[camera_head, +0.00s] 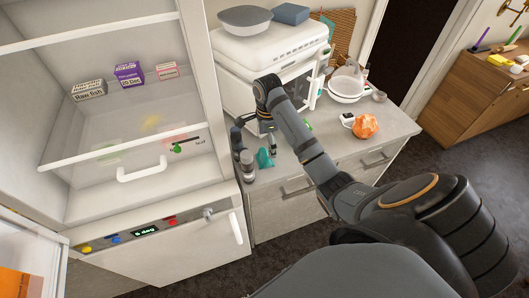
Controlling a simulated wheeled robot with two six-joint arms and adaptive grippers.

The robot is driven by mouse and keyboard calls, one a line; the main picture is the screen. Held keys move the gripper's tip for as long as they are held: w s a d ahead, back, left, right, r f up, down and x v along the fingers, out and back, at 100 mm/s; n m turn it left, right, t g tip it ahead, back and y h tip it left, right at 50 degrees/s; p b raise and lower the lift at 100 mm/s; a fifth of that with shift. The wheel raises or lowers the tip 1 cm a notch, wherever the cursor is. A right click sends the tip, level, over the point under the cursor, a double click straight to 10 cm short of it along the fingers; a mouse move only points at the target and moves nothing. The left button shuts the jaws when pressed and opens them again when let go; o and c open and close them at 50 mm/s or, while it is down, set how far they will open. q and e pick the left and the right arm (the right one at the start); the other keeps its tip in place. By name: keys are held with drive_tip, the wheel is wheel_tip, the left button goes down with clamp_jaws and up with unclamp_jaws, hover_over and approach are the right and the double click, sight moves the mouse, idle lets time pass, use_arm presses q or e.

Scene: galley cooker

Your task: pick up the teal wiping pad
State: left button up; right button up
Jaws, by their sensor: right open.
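A small teal item (264,159), which looks like the wiping pad, stands on the front left part of the counter. It is beside dark and grey cylindrical containers. My right arm reaches across the counter from the lower right. My right gripper (271,148) points down just above and beside the teal item. It is open, small and dark here, and I cannot tell whether its fingers touch the pad. My left gripper is not in view.
A white oven (305,55) stands behind the gripper. Grey containers (246,160) are close on its left. A white bowl (346,88) and an orange crumpled item (365,126) lie to the right. The open fridge (125,130) fills the left side. The counter (390,140) has free room at right.

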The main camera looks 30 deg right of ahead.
sight(264, 152)
drive_tip(key=f+b, duration=0.2)
drive_tip(key=f, duration=0.1)
drive_tip(key=f+b, duration=0.1)
drive_tip(key=shift+w+a+f, duration=0.3)
drive_tip(key=shift+w+f, duration=0.05)
drive_tip(key=shift+w, duration=0.05)
drive_tip(key=shift+w+f, duration=0.1)
drive_tip(key=shift+c, duration=1.3)
drive_tip(key=c, duration=1)
